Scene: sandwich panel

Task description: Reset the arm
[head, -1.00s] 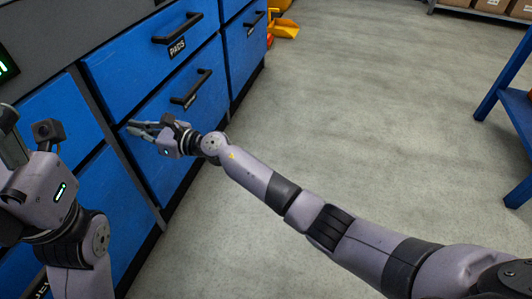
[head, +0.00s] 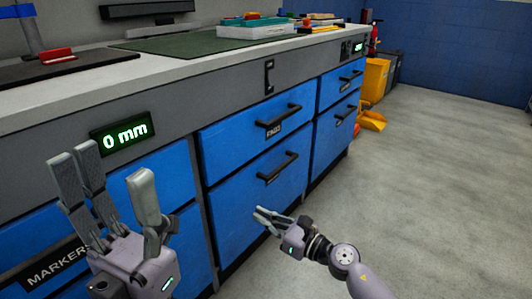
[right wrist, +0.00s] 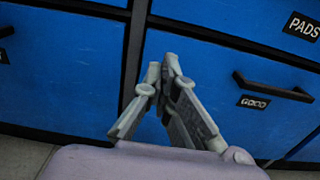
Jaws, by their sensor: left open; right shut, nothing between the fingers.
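My left gripper (head: 108,172) is at the lower left of the head view. Its fingers point up and stand apart with nothing between them, in front of the blue cabinet. My right gripper (head: 263,215) is in front of the lower blue drawer (head: 240,210), below its black handle. In the right wrist view, the right gripper (right wrist: 164,70) has its fingertips together and holds nothing. Its fingers are in front of the blue drawer fronts, left of a black handle (right wrist: 272,88). Contact with the drawer cannot be told. The drawers look shut.
The workbench top (head: 150,65) carries a green mat (head: 190,44), a teal-and-white tray (head: 255,28) and a dark board with a red piece at left. A display (head: 124,132) reads 0 mm. The grey floor (head: 430,180) at right is clear.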

